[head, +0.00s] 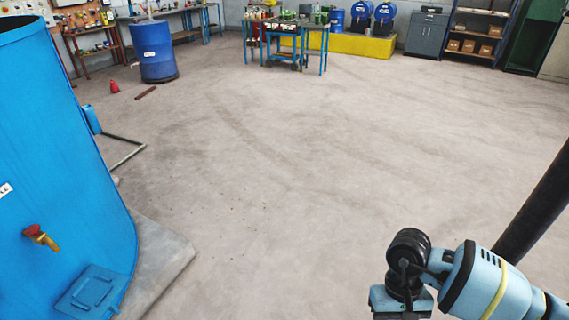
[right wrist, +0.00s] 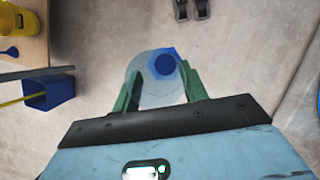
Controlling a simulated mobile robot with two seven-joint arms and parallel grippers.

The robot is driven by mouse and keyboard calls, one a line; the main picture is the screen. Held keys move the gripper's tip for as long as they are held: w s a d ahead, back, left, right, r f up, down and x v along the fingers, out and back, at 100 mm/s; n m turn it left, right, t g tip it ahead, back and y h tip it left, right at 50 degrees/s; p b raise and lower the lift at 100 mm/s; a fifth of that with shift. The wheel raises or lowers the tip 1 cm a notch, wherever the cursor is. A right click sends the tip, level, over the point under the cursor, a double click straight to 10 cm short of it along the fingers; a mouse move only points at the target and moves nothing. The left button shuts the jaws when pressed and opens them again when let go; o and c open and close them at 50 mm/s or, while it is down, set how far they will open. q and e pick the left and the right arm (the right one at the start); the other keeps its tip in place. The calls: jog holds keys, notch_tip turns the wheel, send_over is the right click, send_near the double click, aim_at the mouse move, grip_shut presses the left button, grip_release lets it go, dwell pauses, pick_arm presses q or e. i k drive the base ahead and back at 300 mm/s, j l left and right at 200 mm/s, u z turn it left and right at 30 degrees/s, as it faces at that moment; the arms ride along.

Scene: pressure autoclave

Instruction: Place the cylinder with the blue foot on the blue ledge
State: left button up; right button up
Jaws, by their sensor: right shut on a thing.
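My right gripper (right wrist: 160,92) shows in the right wrist view, its two green fingers shut on a clear cylinder (right wrist: 148,86). The cylinder's blue foot (right wrist: 165,64) shows through it or at its far end. Bare floor lies behind the held cylinder. In the head view my right arm comes in at the lower right, and its fingers and the cylinder are out of frame there. I cannot make out a blue ledge for certain in either view. My left gripper is not in view.
A big blue tank (head: 60,170) with a brass tap (head: 41,237) stands at the left. A blue bin (right wrist: 50,92) and a wooden surface with a yellow cup (right wrist: 18,20) show in the wrist view. A blue drum (head: 156,52) stands far back. The middle floor is clear.

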aim_at(91, 293)
jog(key=j+u, duration=0.35)
jog(key=j, duration=0.4)
jog(key=j+u, duration=0.35)
jog(key=j, duration=1.1)
jog(key=i+j, duration=0.1)
jog(key=j, duration=0.6)
jog(key=j+u, duration=0.1)
jog(key=j, duration=0.55)
jog(key=i+j, duration=0.15)
jog(key=j, duration=0.5)
